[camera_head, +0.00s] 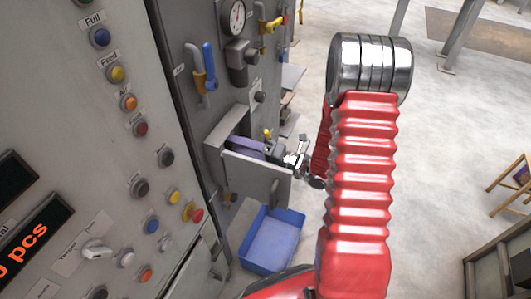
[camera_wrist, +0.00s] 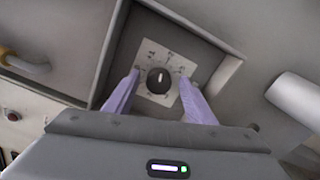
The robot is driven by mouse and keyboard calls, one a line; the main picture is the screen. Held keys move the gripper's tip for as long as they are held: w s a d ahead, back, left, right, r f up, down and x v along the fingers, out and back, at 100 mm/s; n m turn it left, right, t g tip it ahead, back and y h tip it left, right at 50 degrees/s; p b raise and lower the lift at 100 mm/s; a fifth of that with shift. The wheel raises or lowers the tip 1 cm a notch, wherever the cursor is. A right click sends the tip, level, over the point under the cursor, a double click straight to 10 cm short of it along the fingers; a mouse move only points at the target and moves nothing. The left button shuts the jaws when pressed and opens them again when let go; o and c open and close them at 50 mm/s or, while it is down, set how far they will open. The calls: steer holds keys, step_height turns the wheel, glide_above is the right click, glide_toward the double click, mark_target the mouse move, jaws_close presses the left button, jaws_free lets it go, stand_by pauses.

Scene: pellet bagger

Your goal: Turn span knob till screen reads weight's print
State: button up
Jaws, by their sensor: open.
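In the wrist view a round black knob (camera_wrist: 160,80) with a white pointer line sits on a pale square plate (camera_wrist: 160,98) with small printed marks, too small to read. The pointer is near upright in that picture. My gripper (camera_wrist: 161,82) is open, with one purple finger on each side of the knob; I cannot tell if they touch it. In the head view my gripper (camera_head: 248,148) is partly hidden in an open-fronted grey box (camera_head: 260,178), and the knob is hidden.
The box walls stand close around my gripper. A grey panel with coloured buttons (camera_head: 117,73) fills the left. A blue bin (camera_head: 272,243) sits on the floor below the box. Yellow and blue handles (camera_head: 208,66) and a gauge (camera_head: 236,17) are above. Floor to the right is largely open.

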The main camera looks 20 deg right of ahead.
steer(key=v, duration=1.3)
steer(key=a+r+n+g+h, duration=0.4)
steer(key=a+r+n+g, duration=0.4)
steer(key=r+n, duration=0.7)
steer(key=s+n+h, duration=0.4)
steer(key=s+n, duration=0.4)
steer(key=n, duration=0.5)
steer(key=s+r+n+h, duration=0.1)
steer(key=s+n+h, duration=0.3)
steer(key=s+n, duration=0.4)
steer(key=shift+a+r+n+t+h, duration=0.25)
steer(key=shift+a+n+t+h, duration=0.2)
steer(key=shift+n, duration=2.25)
